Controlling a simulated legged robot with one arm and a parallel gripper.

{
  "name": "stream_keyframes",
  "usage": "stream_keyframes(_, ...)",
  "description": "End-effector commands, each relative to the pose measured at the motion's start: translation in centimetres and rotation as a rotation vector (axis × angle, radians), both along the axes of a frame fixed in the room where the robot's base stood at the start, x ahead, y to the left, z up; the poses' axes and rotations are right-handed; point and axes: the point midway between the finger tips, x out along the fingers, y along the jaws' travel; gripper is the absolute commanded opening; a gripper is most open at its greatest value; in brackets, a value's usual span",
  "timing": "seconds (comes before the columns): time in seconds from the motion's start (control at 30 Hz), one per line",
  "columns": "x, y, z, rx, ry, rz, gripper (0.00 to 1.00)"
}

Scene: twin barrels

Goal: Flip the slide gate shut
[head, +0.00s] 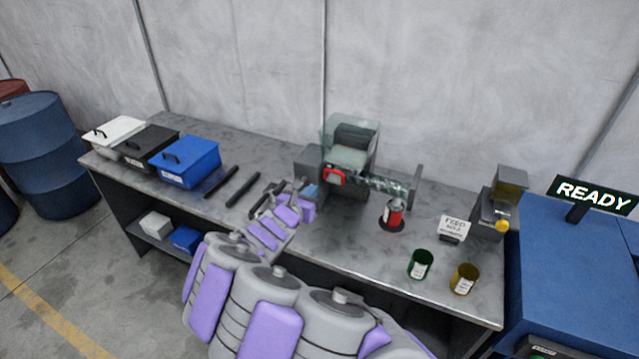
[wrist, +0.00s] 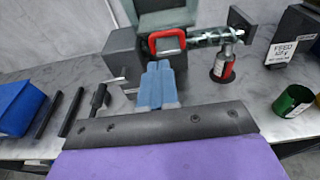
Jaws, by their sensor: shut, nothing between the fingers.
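A machine with a clear-walled hopper (head: 350,140) and a clear auger tube (head: 388,183) stands at the back of the bench. A red loop handle (head: 333,176), which looks like the slide gate's handle, is on its front; in the wrist view the red handle (wrist: 153,45) stands out below the hopper. I cannot tell the gate's exact position. My gripper (head: 311,190) is low in front of the machine, left of the handle in the head view. In the wrist view its blue fingers (wrist: 158,72) are together and empty, just below the handle, seemingly apart from it.
A red canister (head: 396,217) stands on a black disc below the tube's end. Black bars (head: 242,189) and lidded bins, one blue (head: 190,165), lie left. Green (head: 420,264) and yellow (head: 464,279) cups and a feed sign (head: 453,227) stand right.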

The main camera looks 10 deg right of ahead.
Motion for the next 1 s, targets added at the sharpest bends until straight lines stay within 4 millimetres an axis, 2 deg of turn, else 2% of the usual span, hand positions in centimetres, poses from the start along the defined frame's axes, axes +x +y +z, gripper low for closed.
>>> stream_keyframes(0.1, -1.4, 0.6, 0.4, 0.001, 0.002, -0.001, 0.00)
stream_keyframes(0.3, -2.4, 1.3, 0.6, 0.004, 0.001, -0.002, 0.00)
stream_keyframes(0.77, -2.6, 1.8, 0.6, 0.000, 0.000, -0.002, 0.00)
stream_keyframes(0.9, -2.7, 1.3, 0.9, 0.007, -0.007, -0.012, 0.00)
stream_keyframes(1.0, -3.2, -0.6, 2.6, 0.043, -0.052, -0.071, 0.00)
